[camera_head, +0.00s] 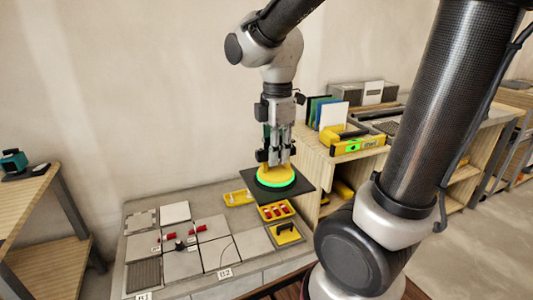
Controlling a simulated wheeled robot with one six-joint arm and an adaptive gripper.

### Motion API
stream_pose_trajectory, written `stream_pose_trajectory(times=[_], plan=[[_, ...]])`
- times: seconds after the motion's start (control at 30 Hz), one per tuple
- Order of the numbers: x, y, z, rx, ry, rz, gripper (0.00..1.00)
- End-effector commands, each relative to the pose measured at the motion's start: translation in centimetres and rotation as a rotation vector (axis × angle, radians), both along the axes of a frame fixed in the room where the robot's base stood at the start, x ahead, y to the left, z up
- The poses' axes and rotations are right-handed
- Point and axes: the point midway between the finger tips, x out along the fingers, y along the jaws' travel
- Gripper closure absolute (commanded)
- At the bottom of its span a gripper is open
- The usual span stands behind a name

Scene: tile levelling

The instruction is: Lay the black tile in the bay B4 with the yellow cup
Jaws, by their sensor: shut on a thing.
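My gripper (276,160) points down, shut on the yellow cup (276,172), a suction cup with a glowing green ring at its base. The black tile (301,188) is under the cup and looks attached to it. Cup and tile hang above the back right part of the low grey work surface (205,190), apart from it. A grid of bays with light and dark tiles lies to the left. Labels B1 (142,296) and B2 (225,274) show at the front edge. I cannot make out a B4 label.
Red levelling pieces (201,228) stand among the laid tiles. A yellow tray (238,198), a yellow bin of red pieces (275,211) and a yellow pad with a black handle (287,232) are near the held tile. A wooden shelf (312,160) with a yellow level (358,145) stands at right.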

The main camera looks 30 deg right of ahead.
Motion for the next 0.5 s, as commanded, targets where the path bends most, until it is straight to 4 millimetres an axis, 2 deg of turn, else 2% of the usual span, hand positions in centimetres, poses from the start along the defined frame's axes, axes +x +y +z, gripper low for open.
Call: stream_pose_trajectory(times=[0.5], plan=[[-0.4,-4.5,0.1,0.0,-0.002,-0.003,1.0]])
